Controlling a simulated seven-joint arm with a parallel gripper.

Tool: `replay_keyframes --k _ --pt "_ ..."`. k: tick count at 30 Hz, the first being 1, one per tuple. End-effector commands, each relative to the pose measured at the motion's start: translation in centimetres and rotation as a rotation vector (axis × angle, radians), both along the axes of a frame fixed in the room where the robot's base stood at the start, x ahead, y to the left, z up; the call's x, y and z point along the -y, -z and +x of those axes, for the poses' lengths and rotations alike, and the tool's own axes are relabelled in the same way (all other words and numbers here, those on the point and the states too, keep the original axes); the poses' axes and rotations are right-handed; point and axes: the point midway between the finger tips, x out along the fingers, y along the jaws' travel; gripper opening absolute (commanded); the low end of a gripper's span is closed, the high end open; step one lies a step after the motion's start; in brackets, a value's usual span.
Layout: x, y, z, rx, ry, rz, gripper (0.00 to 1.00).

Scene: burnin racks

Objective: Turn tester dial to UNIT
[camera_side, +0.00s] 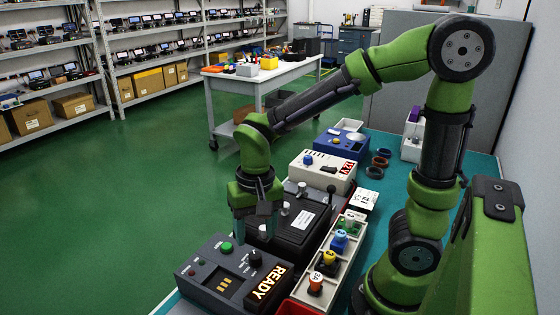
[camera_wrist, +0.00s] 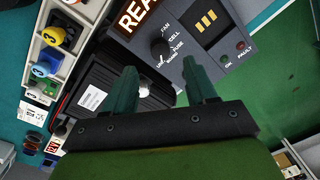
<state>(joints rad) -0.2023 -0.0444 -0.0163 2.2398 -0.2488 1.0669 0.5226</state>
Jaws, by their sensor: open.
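The tester (camera_side: 225,280) is a dark grey box at the front of the bench, with a lit READY display, a green button and small lamps. Its black dial (camera_side: 255,258) sits on the top face beside the display. The dial also shows in the wrist view (camera_wrist: 160,47), ringed by small labels including FAN, CELL and FUSE; I cannot tell which one its pointer faces. My gripper (camera_side: 254,228) points down above the tester's rear edge, fingers apart and empty. In the wrist view my gripper's fingertips (camera_wrist: 160,66) stand short of the dial, not touching it.
A black case (camera_side: 295,230) with a lever stands directly behind the tester. A pale tray (camera_side: 330,262) of coloured-topped parts runs along its right side. A beige 12V unit (camera_side: 322,172) and a blue device (camera_side: 341,144) stand farther back. Green floor lies open left of the bench.

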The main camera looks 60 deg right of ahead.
Motion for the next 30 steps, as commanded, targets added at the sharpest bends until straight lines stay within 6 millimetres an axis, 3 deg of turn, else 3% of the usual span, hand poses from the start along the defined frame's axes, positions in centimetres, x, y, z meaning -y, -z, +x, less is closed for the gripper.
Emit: replay_keyframes --k 6,13,19,30 --pt "0.2 -5.5 0.0 0.008 0.001 0.000 0.56" --pt "0.4 -9.4 -0.2 0.004 0.001 0.000 0.56" --pt "0.4 -10.6 -0.3 0.001 0.000 -0.001 0.56" --pt "0.4 -10.6 0.0 0.014 -0.026 -0.002 0.56"
